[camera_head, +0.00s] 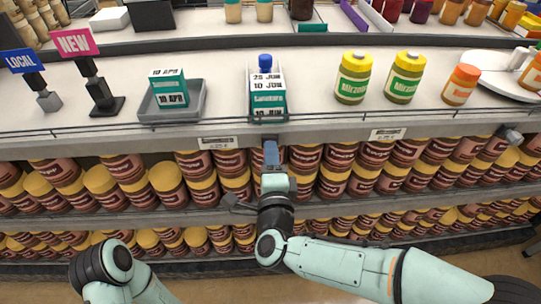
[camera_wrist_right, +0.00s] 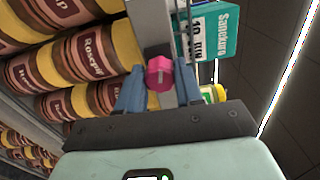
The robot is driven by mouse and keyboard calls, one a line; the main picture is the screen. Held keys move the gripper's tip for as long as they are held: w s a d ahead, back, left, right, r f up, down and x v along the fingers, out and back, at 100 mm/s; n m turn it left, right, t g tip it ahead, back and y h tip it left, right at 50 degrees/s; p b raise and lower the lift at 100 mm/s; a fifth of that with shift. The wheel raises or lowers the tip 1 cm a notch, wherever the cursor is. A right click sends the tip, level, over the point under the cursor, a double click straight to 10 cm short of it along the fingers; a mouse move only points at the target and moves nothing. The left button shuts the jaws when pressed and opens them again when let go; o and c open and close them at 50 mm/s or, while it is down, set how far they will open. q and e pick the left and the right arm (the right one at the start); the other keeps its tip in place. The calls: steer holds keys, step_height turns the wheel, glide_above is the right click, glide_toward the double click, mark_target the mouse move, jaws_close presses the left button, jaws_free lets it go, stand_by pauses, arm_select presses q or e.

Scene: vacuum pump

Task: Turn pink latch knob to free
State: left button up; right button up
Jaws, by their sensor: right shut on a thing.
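The pink latch knob (camera_wrist_right: 159,73) shows in the right wrist view, on a dark mount at the shelf's front edge. My right gripper (camera_head: 271,150) reaches up to the shelf edge in the head view. In the wrist view its two blue fingers are on either side of the knob, shut on it. A white line shows on the knob's face. In the head view the knob is hidden behind the gripper. My left arm (camera_head: 118,265) shows at the lower left; its gripper is out of view.
Above the knob, a tray of teal-and-white boxes (camera_head: 267,102) stands on the white shelf (camera_head: 220,90). Yellow-lidded jars (camera_head: 352,78) stand to the right, a grey tray (camera_head: 203,101) to the left. Rows of brown jars (camera_head: 168,186) fill the shelf below, close to the gripper.

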arm_select(q)
steer(key=shift+s+d+r+g+p, duration=0.3)
steer(key=shift+s+r, duration=0.1)
steer(key=shift+s, duration=0.2)
arm_select(e)
steer(key=shift+n, duration=1.2)
arm_select(q)
steer(key=shift+s, duration=0.1)
arm_select(e)
steer(key=shift+n, duration=0.3)
steer(key=o, duration=1)
steer(key=shift+o, duration=0.2)
arm_select(q)
steer(key=shift+s+d+r+p, duration=0.3)
steer(key=shift+s+r+p, duration=0.1)
steer(key=shift+s, duration=0.15)
arm_select(e)
steer(key=s+d, duration=0.1)
steer(key=s, duration=1.2)
steer(key=shift+s, duration=0.2)
steer(key=shift+f, duration=0.1)
